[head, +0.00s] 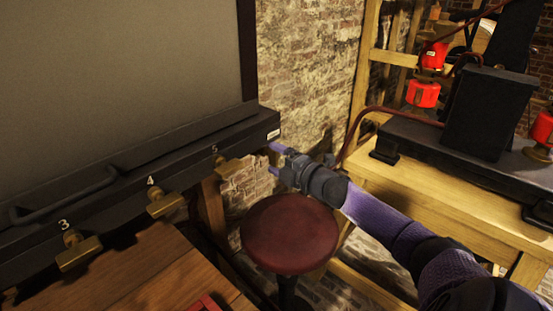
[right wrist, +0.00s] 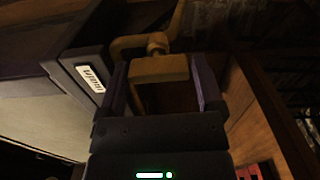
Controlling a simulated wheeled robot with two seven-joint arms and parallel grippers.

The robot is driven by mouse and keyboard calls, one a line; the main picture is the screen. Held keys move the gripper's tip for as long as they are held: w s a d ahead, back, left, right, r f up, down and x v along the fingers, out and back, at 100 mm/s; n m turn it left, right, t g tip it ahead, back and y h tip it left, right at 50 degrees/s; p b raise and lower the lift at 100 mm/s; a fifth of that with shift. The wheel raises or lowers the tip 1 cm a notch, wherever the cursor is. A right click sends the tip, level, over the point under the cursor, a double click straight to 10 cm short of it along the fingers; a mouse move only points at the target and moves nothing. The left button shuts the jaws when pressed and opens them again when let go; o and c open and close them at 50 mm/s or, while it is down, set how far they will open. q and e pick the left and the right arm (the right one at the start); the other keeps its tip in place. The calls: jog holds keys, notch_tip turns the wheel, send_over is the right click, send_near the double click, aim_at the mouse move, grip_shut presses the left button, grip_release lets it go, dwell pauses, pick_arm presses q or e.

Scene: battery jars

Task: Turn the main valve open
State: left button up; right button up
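A brass valve handle (right wrist: 158,68) on a bent brass pipe shows in the right wrist view, beside the labelled end of a long black housing (right wrist: 70,55). I take it as the main valve; in the head view I cannot make it out. My right gripper (head: 272,159) is at the right end of that housing, just below its white label (head: 273,133). Its two fingers (right wrist: 160,88) are spread wide, one on each side of the brass handle. I cannot tell whether they touch it. My left gripper is not in view.
Brass taps numbered 3 (head: 78,252), 4 (head: 163,203) and 5 (head: 228,168) stick out along the housing's front. A red round stool (head: 290,235) stands below my right arm. A wooden bench (head: 460,215) with black apparatus (head: 490,112) is at the right.

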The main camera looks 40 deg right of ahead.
jog(key=shift+o, duration=0.6)
jog(key=shift+r, duration=0.1)
